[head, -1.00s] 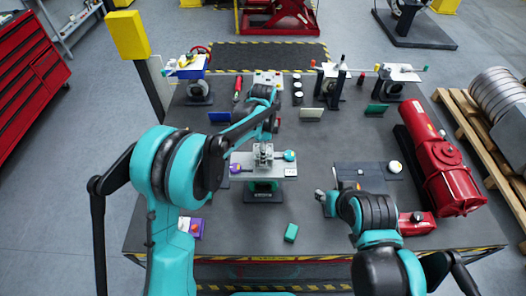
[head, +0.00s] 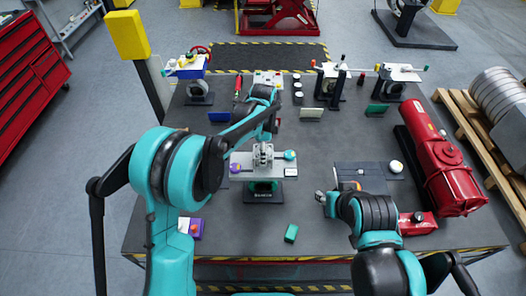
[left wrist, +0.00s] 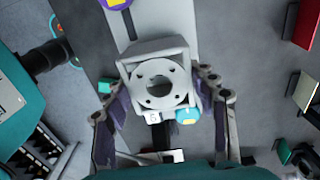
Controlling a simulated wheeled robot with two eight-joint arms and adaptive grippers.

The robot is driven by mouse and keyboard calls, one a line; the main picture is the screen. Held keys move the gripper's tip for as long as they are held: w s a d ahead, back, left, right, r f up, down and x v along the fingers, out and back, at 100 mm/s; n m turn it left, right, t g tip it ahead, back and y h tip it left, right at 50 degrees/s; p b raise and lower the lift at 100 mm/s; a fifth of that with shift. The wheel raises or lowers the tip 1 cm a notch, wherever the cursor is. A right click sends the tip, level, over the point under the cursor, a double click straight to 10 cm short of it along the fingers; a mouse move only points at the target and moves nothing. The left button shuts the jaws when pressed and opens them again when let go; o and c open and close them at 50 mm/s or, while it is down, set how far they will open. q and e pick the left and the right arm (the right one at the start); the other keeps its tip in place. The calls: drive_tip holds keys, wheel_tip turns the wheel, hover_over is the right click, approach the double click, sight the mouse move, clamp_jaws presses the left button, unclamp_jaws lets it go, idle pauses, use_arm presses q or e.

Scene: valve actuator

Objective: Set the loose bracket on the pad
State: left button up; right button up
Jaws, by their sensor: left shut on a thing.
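The loose bracket (head: 263,155) is a grey metal piece. In the left wrist view it shows a round flange with several holes (left wrist: 175,73) and a squared back. My left gripper (left wrist: 162,95) is shut on it, a finger at each side. In the head view the bracket is over the light grey plate (head: 248,174) of the central stand; I cannot tell whether it touches the plate. I cannot tell which surface is the pad. My right gripper (head: 322,198) is low over the table at the right; its jaws are too small to read.
A purple knob (head: 235,168) and a teal knob (head: 290,155) flank the bracket on the plate. A red cylinder (head: 440,165) fills the right edge.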

use_arm(q)
drive_tip(key=shift+f+b, duration=0.65)
drive_tip(key=shift+f, duration=0.2)
drive_tip(key=o, duration=1.6)
drive_tip(key=shift+o, duration=0.2)
drive_tip(key=shift+r, duration=0.1)
wheel_tip(320, 180, up, 12)
